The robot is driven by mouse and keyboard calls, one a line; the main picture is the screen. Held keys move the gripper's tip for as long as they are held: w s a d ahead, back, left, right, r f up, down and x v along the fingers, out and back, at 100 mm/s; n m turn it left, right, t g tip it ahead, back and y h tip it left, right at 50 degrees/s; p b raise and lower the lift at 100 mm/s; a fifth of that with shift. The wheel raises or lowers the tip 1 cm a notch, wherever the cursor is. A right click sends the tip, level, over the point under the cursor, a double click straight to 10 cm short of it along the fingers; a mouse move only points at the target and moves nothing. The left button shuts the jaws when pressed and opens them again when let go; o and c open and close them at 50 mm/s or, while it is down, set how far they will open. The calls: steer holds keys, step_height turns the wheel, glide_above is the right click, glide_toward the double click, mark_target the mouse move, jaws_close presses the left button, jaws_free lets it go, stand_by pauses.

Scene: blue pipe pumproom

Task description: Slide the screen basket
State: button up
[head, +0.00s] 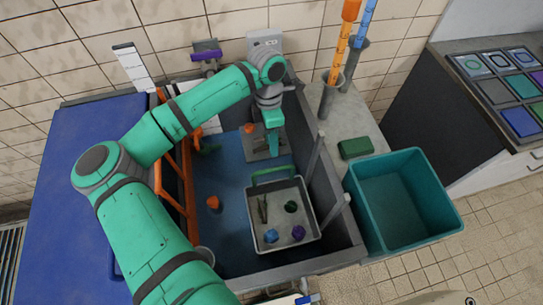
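The screen basket (252,218) is a shallow grey tray with a green handle (273,170) standing along its far edge. It is in the right front part of a grey-walled tank with a blue floor (228,240). Several small items lie in it, among them a purple one (298,232), a blue one (271,236) and a dark green round one. My gripper (273,152) points down just beyond the handle, at the far end of the basket. Its fingertips are close to the handle; I cannot tell whether they touch it. The finger gap is too small to make out.
Orange rails (188,180) line the tank's left side. A small orange piece (213,202) stands on the blue floor. To the right are a teal bin (405,200), a green block (355,148) and upright holders with orange and blue rods (343,45).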

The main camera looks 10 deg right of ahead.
mark_target(275, 169)
steer(key=s+f, duration=0.1)
steer(key=f, duration=0.4)
steer(key=s+f, duration=0.1)
steer(key=f, duration=0.2)
steer(key=shift+s+d, duration=0.1)
steer(key=shift+s, duration=0.25)
steer(key=shift+f, duration=0.75)
jaws_close()
